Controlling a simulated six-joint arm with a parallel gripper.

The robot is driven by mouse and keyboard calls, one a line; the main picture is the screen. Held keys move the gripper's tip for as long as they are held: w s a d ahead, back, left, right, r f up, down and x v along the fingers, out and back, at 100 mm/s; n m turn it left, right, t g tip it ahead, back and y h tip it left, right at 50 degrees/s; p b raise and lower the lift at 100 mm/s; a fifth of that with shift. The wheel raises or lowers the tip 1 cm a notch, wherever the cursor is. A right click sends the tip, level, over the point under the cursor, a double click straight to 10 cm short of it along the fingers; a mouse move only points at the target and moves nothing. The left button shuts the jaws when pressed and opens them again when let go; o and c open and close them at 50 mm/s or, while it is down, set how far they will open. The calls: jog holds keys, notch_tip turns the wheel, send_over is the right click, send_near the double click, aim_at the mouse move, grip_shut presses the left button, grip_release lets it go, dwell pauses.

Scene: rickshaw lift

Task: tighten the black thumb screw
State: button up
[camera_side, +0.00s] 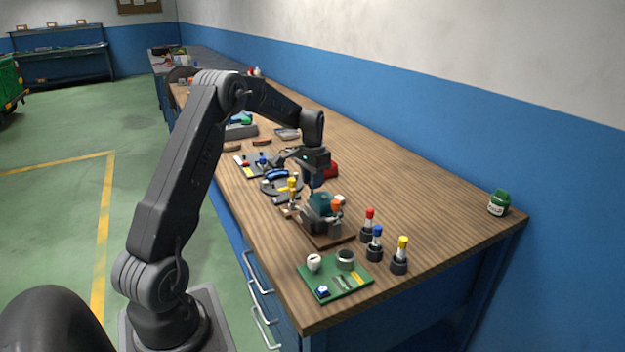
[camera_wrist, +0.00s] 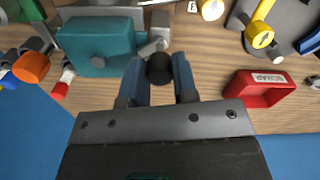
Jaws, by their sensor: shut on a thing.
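The black thumb screw (camera_wrist: 159,68) sits between the two blue-grey fingers of my gripper (camera_wrist: 160,78) in the wrist view. The fingers are closed on its sides. A teal block (camera_wrist: 100,45) with grey metal parts lies just left of the screw; whether the screw is threaded into it cannot be told. In the side view my gripper (camera_side: 312,184) points down right behind the teal block (camera_side: 321,200), which stands on a brown wooden base (camera_side: 330,240). The screw is hidden there by the gripper and the block.
A red scrap tray (camera_wrist: 258,90) lies right of my gripper. An orange knob (camera_wrist: 31,67) is left of the teal block. In the side view, red-, blue- and yellow-topped tools (camera_side: 375,243) and a green board (camera_side: 335,285) stand near the front.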

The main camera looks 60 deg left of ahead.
jog(key=m, duration=0.5)
jog(key=shift+m, duration=0.4)
dwell(0.3)
jog(key=o, duration=0.9)
jog(key=shift+r, duration=0.1)
notch_tip(320, 180, up, 14)
jog(key=shift+f, duration=0.15)
